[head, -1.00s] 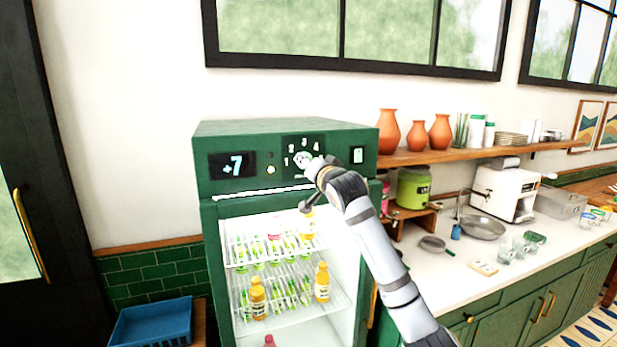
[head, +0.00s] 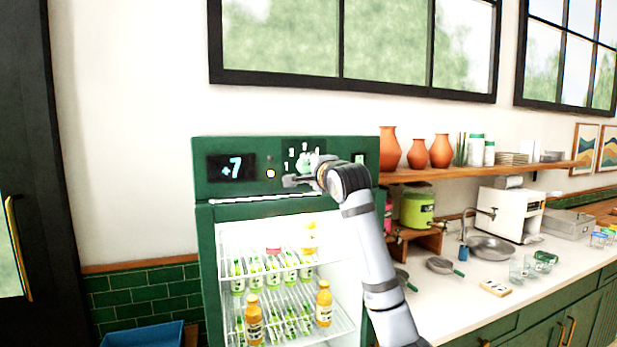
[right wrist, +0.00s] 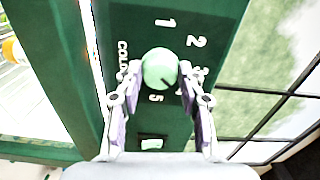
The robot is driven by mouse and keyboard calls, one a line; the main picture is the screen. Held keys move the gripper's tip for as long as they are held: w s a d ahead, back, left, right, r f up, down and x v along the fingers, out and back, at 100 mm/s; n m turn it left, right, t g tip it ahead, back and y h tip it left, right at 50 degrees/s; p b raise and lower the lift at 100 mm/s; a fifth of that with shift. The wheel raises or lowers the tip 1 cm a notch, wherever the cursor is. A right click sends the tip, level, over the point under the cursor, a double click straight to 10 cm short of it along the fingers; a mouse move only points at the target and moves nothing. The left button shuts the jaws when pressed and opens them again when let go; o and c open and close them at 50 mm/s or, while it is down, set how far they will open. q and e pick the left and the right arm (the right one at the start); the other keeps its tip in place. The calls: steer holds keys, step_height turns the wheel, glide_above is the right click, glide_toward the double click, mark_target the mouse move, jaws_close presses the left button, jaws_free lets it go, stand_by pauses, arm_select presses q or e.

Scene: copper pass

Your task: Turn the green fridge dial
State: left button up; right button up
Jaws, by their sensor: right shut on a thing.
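The green fridge (head: 207,255) stands in the middle of the head view, with a display (head: 232,167) reading +7 on its top panel. The pale green dial (right wrist: 160,68) is on that panel, with numbers around it and the word COLD beside it in the right wrist view. In the head view the dial (head: 304,162) is partly covered by my right gripper (head: 300,172). The right gripper's two fingers (right wrist: 159,88) lie on either side of the dial, shut on it. A dark pointer mark shows on the dial's face. My left gripper is not in view.
A wooden shelf (head: 470,167) with orange vases (head: 440,151) is right of the fridge. Below it, a white counter (head: 450,301) holds pans, glasses and a white machine (head: 508,212). A blue crate (head: 145,336) sits at lower left. Bottles stand inside the fridge.

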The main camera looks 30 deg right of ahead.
steer(key=shift+m+b, duration=0.3)
steer(key=shift+m, duration=0.2)
steer(key=o, duration=1.2)
steer(key=v, duration=1.2)
